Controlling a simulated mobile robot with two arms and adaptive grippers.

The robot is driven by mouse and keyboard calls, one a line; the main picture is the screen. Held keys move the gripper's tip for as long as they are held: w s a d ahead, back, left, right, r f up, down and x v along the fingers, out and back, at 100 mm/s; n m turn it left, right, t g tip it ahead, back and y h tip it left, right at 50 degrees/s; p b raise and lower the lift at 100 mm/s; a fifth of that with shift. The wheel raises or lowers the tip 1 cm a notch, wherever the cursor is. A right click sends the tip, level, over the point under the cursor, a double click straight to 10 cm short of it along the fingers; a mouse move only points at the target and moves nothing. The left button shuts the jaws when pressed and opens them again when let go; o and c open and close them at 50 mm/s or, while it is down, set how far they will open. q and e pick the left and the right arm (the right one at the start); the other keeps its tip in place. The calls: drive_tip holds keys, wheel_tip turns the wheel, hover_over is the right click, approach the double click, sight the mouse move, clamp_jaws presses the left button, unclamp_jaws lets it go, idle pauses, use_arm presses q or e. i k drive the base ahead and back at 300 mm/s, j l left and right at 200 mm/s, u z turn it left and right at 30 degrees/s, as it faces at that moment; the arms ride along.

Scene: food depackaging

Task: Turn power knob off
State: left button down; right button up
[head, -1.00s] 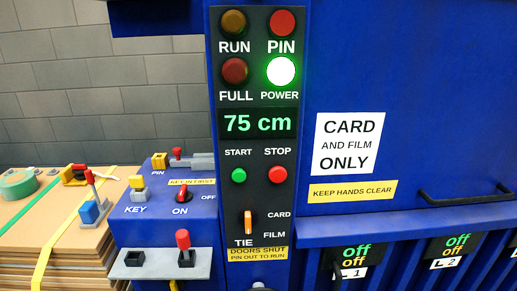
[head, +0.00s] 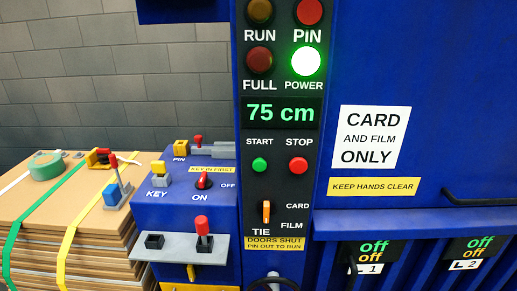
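The red power knob (head: 203,181) sits on top of the blue side box (head: 180,212), between the ON and OFF labels. Its pointer looks nearer to upright, toward ON, than to OFF, though it is small. A yellow key (head: 160,174) stands in the box to the left of the knob, above the KEY label. The green POWER lamp (head: 306,62) is lit on the black control panel (head: 274,140), and the display (head: 280,111) reads 75 cm. Neither of my grippers shows in the head view.
A red-handled lever (head: 203,230) stands on the grey shelf (head: 166,246) in front of the box. A red-topped pin (head: 198,142) is behind the knob. Strapped cardboard (head: 40,210) with tools on top is stacked at the left. A dark handle (head: 485,197) sticks out at the right.

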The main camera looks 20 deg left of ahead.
sight(204, 183)
drive_tip(key=j+u, duration=0.1)
drive_tip(key=j, duration=0.8)
drive_tip(key=i+j+u, duration=0.15)
drive_tip(key=j, duration=0.7)
